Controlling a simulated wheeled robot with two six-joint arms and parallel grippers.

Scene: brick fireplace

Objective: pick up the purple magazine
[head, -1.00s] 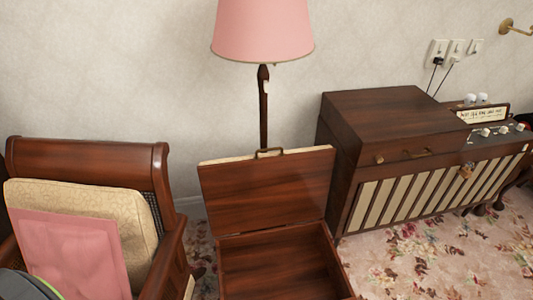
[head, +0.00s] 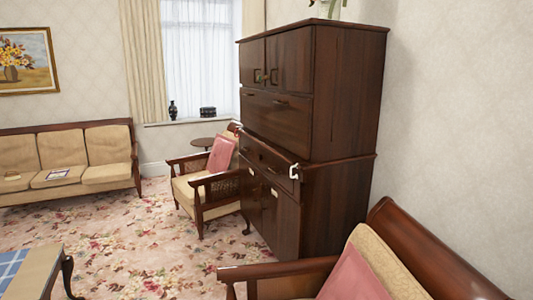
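A small flat item (head: 59,173), pale with a dark reddish or purple edge, lies on the middle seat cushion of the beige sofa (head: 110,173) at the far left in the head view. It may be the purple magazine, but it is too small to tell. Another small pale brown item (head: 12,177) lies on the sofa's left cushion. Neither of my grippers shows in this view.
A tall dark wooden cabinet (head: 345,100) stands at the centre right, with one drawer (head: 268,160) partly open. Armchairs stand behind it (head: 212,185) and at the near right (head: 385,250). A low table (head: 35,270) is at the lower left. Flowered carpet (head: 150,245) between is clear.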

